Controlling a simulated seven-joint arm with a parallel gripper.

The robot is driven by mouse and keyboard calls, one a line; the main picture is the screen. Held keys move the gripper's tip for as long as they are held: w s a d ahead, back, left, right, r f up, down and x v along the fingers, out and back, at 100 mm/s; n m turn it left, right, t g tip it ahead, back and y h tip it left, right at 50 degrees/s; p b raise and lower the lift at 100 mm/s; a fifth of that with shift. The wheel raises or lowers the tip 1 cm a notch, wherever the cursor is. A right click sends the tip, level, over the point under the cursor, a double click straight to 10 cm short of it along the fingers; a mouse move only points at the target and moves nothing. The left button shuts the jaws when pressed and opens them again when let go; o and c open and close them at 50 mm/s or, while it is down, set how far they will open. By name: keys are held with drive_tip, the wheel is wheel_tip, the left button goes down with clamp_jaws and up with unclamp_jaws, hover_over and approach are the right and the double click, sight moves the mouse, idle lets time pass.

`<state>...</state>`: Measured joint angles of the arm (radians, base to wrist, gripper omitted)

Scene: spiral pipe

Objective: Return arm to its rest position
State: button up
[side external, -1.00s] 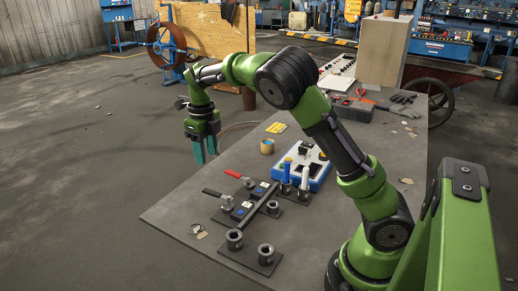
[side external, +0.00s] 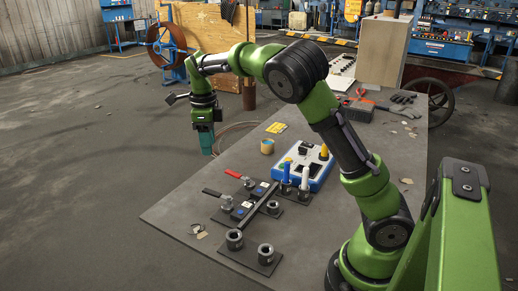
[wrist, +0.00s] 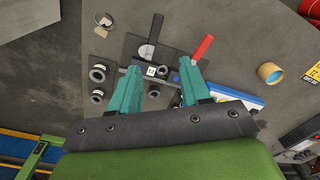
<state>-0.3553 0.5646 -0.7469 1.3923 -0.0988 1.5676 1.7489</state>
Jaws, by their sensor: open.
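The gripper is clear of everything on the table.
A fixture with a red lever (side external: 233,174) and a black lever (side external: 212,192) stands on the table. Open floor (side external: 80,170) lies left.

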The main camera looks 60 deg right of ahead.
drive_tip(key=s+a+r+n+t, duration=0.1)
drive_tip(key=s+a+n+t, duration=0.1)
drive_tip(key=s+n, duration=0.5)
drive_tip(key=s+a+r+n+t+y, duration=0.1)
drive_tip(key=s+a+r+n+t, duration=0.1)
drive_tip(key=s+a+n, duration=0.3)
drive_tip(key=s+a+r+n+t+y, duration=0.1)
drive_tip(key=s+a+r+n+t, duration=0.1)
drive_tip(key=s+n, duration=0.9)
drive_tip(key=shift+a+r+n+t, duration=0.25)
drive_tip(key=shift+a+n+t, duration=0.4)
drive_tip(key=shift+n, duration=0.85)
drive_tip(key=shift+s, duration=0.1)
